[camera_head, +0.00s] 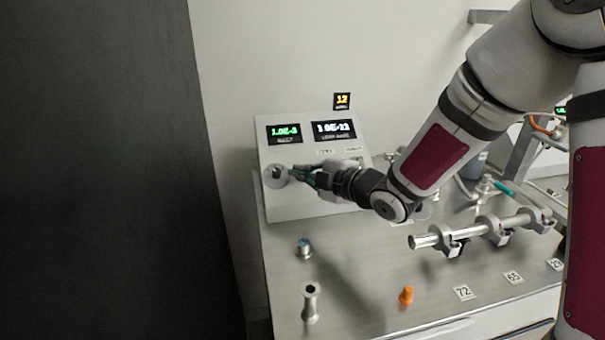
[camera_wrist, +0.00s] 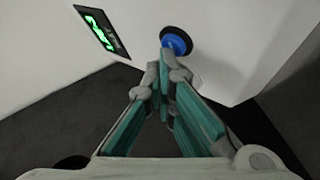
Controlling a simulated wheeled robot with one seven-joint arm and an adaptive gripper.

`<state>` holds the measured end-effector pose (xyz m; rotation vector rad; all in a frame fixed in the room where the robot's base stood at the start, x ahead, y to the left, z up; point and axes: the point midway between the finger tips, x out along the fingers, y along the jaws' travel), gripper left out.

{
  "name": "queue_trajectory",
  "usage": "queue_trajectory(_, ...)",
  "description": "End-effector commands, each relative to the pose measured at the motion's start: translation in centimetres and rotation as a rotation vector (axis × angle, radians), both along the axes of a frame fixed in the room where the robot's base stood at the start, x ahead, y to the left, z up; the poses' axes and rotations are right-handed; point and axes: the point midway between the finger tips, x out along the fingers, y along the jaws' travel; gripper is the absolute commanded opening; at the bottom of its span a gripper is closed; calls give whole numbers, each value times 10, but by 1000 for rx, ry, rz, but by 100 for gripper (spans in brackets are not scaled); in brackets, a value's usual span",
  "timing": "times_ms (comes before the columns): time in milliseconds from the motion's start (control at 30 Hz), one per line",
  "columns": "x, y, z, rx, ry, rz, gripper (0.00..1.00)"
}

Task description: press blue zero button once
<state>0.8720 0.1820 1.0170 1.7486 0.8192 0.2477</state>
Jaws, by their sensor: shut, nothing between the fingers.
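The blue button (camera_wrist: 178,43) sits in a dark round surround on the pale panel face in the wrist view. My gripper (camera_wrist: 166,62) is shut and empty, with its fingertips overlapping the lower left edge of the button. I cannot tell whether they touch it. In the head view my gripper (camera_head: 291,173) is at the lower left of the sloped white panel (camera_head: 290,206), beside a round grey fitting (camera_head: 275,176). No blue of the button shows clearly in that view.
A green-lit display (camera_head: 285,133) and a white-lit display (camera_head: 333,129) are above my gripper. On the metal bench stand a small fitting (camera_head: 304,248), a metal spool (camera_head: 311,302) and an orange cap (camera_head: 406,295). A clamped metal rod (camera_head: 480,231) lies at right. A dark wall is at left.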

Motion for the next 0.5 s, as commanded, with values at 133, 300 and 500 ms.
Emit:
queue_trajectory(133,-4,-1,5,-1,1,-1,0)
queue_trajectory(300,-9,-2,11,-1,1,-1,0)
queue_trajectory(500,-10,-2,12,-1,1,-1,0)
